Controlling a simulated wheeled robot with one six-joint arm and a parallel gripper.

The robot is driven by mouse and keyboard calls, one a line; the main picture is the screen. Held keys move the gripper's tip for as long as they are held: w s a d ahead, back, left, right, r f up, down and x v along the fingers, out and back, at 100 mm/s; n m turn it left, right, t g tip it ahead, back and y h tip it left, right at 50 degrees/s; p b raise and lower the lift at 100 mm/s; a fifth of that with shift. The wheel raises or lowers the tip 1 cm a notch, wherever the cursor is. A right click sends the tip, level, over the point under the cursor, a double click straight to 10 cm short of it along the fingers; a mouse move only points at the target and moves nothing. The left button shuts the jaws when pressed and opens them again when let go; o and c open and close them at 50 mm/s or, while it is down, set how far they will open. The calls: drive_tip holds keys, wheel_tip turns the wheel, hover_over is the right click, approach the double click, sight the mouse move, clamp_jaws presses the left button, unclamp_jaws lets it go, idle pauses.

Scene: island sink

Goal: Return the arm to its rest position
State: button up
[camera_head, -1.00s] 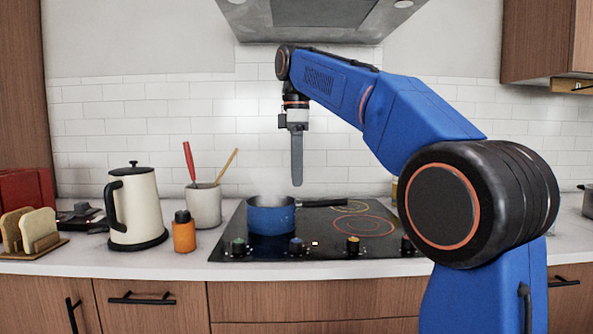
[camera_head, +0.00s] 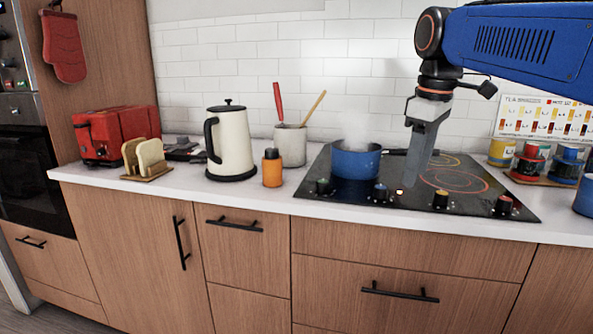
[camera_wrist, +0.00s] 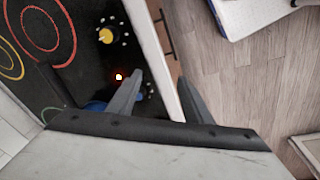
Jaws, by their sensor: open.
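My gripper (camera_head: 422,150) hangs pointing down in front of the cooktop in the head view, seen side-on. In the wrist view, its two fingers (camera_wrist: 160,95) stand apart with nothing between them but the counter edge and drawer fronts behind. My blue arm reaches in from the upper right of the head view. The blue pot (camera_head: 355,160) sits on the black cooktop (camera_head: 320,182), left of the gripper and apart from it. In the wrist view, a finger and the gripper body hide most of the blue pot.
A cream kettle (camera_head: 230,145), orange bottle (camera_head: 272,168), utensil crock (camera_head: 290,147), bread rack (camera_head: 146,160) and red toaster (camera_head: 112,133) stand left of the cooktop. Jars (camera_head: 530,160) stand at right. Drawers (camera_head: 400,265) front the counter. The wrist view shows open wooden floor (camera_wrist: 245,85).

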drive_tip(key=s+d+f+m+t, duration=0.1)
drive_tip(key=s+f+m, duration=0.3)
drive_tip(key=s+f, duration=0.6)
drive_tip(key=s+d+f+m+t, duration=0.2)
drive_tip(key=s+f+m, duration=0.3)
drive_tip(key=s+f, duration=0.5)
wheel_tip(320, 180, down, 8)
drive_tip(key=shift+d+r+m, duration=0.1)
drive_tip(key=shift+d+m, duration=0.15)
drive_tip(key=shift+m, duration=0.05)
drive_tip(key=shift+s, duration=0.1)
